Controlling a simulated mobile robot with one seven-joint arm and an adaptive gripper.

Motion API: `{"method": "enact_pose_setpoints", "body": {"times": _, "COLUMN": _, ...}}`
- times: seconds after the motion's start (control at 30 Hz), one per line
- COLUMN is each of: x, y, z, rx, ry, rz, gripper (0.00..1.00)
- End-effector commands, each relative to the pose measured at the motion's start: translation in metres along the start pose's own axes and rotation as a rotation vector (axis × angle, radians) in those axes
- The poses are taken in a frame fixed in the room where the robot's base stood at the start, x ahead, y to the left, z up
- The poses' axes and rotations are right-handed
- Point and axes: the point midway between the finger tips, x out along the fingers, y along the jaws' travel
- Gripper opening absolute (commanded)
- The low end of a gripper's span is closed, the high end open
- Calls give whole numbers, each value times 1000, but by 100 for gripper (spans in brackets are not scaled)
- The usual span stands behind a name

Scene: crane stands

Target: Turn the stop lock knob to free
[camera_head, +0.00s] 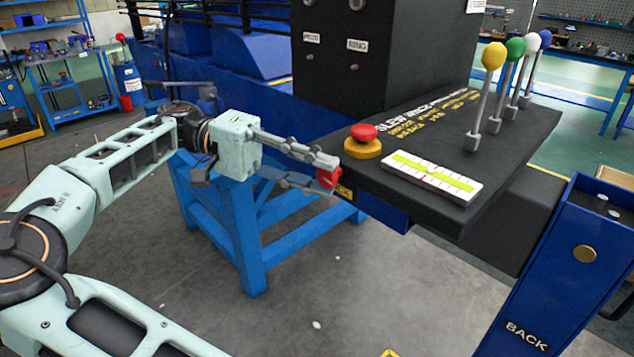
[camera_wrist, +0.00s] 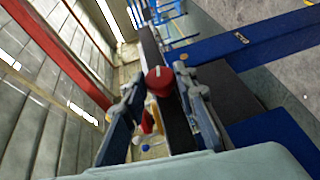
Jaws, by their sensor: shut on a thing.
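The red stop lock knob (camera_head: 328,177) sits on the left end face of the black control console (camera_head: 455,215), beside a small yellow label (camera_head: 345,191). My gripper (camera_head: 332,180) reaches it from the left, one finger above and one below. In the wrist view the knob (camera_wrist: 160,81) shows a pale line on its face. It lies between the two fingertips of my gripper (camera_wrist: 159,78), which are shut on it. The fingers hide part of the knob in the head view, and the label's wording is too small to read.
A red mushroom button on a yellow base (camera_head: 363,142) stands on the console just above my gripper. A level gauge (camera_head: 431,177) and several ball-topped levers (camera_head: 487,95) are further right. A blue stand (camera_head: 240,225) is below my gripper.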

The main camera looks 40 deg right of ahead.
Motion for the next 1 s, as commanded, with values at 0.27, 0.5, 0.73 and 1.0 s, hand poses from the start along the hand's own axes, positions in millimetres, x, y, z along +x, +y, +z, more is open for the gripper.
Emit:
{"method": "enact_pose_setpoints", "body": {"times": 0.27, "x": 0, "y": -4, "z": 0, "rx": -43, "ry": 0, "rz": 105, "gripper": 2}}
{"method": "enact_pose_setpoints", "body": {"times": 0.5, "x": 0, "y": -2, "z": 0, "rx": -55, "ry": -1, "rz": 133, "gripper": 2}}
{"method": "enact_pose_setpoints", "body": {"times": 0.73, "x": 0, "y": -2, "z": 0, "rx": -56, "ry": -1, "rz": 135, "gripper": 2}}
{"method": "enact_pose_setpoints", "body": {"times": 1.0, "x": 0, "y": -2, "z": 0, "rx": -56, "ry": -1, "rz": 134, "gripper": 42}}
